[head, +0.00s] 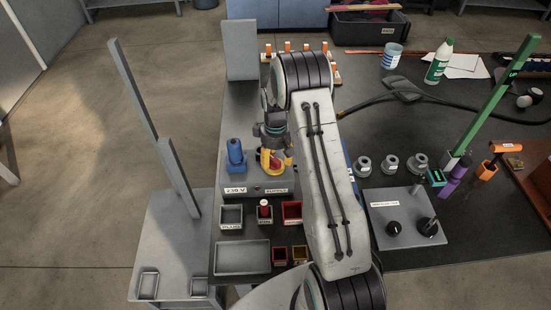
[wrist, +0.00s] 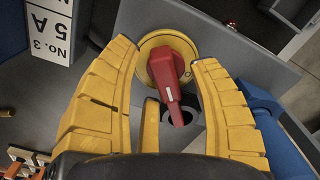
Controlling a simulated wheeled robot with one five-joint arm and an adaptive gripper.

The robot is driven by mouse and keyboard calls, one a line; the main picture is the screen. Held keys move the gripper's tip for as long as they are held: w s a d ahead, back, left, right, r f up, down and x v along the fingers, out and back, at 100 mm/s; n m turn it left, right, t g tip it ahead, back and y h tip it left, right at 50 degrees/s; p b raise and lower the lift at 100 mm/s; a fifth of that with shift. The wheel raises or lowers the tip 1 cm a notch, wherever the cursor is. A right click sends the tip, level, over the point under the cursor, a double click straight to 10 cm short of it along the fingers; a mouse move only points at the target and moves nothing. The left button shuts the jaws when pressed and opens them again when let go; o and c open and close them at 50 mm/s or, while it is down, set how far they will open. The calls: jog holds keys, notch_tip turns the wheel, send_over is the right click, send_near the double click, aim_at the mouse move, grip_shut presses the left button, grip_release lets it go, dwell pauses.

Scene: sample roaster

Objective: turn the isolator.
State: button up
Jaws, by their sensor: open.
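The isolator (wrist: 166,68) shows in the wrist view as a red handle on a round yellow plate, fixed to a grey panel. Its handle points down the picture, toward my palm. My gripper (wrist: 167,62) is open, with its yellow fingers on either side of the handle and a visible gap to it on both sides. In the head view my gripper (head: 272,161) is over the grey isolator box, and its fingers hide most of the isolator.
A blue connector (head: 236,155) stands close beside the gripper and also shows at the right of the wrist view (wrist: 262,118). Small trays, one with a red button (head: 264,205), lie in front. Grey knobs (head: 391,164) stand right of my arm.

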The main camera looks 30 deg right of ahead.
jog(key=shift+f, duration=0.25)
grip_shut()
dwell(0.5)
jog(key=m+b, duration=0.2)
jog(key=m, duration=0.1)
jog(key=shift+s+f, duration=0.1)
jog(key=shift+s+m+b, duration=0.15)
jog(key=shift+m+b, duration=0.7)
jog(key=shift+m, duration=1.35)
